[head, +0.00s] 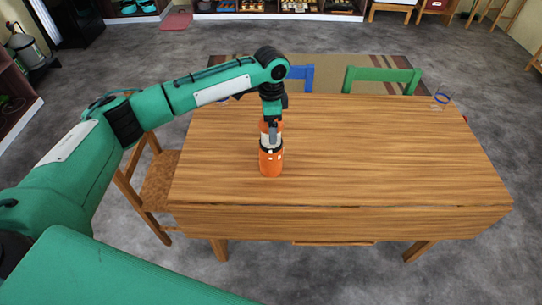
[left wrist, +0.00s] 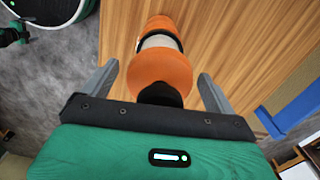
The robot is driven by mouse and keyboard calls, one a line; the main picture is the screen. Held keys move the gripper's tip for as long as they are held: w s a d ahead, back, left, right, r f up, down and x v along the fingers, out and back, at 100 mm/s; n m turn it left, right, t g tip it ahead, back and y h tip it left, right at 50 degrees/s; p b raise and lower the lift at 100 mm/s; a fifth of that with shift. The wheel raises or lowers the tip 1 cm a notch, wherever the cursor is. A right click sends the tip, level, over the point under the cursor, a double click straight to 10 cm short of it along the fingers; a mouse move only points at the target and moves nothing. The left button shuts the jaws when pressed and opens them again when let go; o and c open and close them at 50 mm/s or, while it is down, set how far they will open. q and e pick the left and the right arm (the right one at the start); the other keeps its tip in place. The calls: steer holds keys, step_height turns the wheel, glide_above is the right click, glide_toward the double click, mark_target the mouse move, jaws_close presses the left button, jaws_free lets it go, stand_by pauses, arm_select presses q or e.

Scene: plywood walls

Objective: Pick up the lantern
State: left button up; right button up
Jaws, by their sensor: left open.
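The lantern (head: 270,164) is orange with a pale middle band and dark parts, and stands upright on the wooden table (head: 380,150) toward its left side. In the left wrist view the lantern (left wrist: 160,72) lies between the two grey fingers. My left gripper (head: 271,133) points down at the lantern's upper part from above. It also shows in the left wrist view (left wrist: 157,85), with its fingers apart on either side of the lantern's end and a gap on each side. The gripper hides part of the lantern's top in the head view. My right gripper is not in view.
A green chair (head: 382,76) and a blue chair (head: 305,72) stand at the table's far side. A wooden chair (head: 158,185) stands at its left. A small blue ring-like item (head: 440,99) is at the far right corner. Most of the tabletop is clear.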

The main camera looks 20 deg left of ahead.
arm_select(q)
steer(key=shift+r, duration=0.15)
steer(key=c, duration=2)
